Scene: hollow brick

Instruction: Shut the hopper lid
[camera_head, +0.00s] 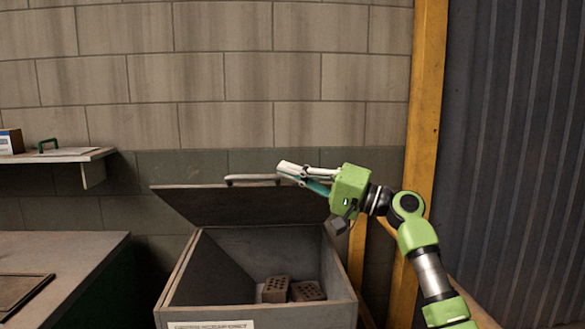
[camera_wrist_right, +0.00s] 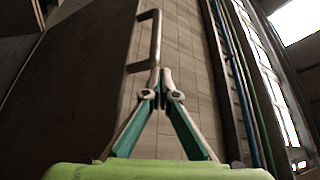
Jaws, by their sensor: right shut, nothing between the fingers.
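The hopper (camera_head: 260,318) is an open grey bin with a label on its front. Its dark lid (camera_head: 245,206) stands raised and tilted at the back. A pale bar handle (camera_head: 252,178) runs along the lid's upper edge. My right gripper (camera_head: 284,168) is shut and empty at the handle's right end; I cannot tell whether it touches. In the right wrist view the shut fingertips (camera_wrist_right: 160,76) lie just below the handle (camera_wrist_right: 157,40), with the lid (camera_wrist_right: 85,75) to the left. My left gripper is not in view.
Two hollow bricks, one at left (camera_head: 275,289) and one at right (camera_head: 308,291), lie inside the hopper. A workbench (camera_head: 75,250) stands at left, below a wall shelf (camera_head: 60,157). A yellow post (camera_head: 427,90) rises behind my right arm.

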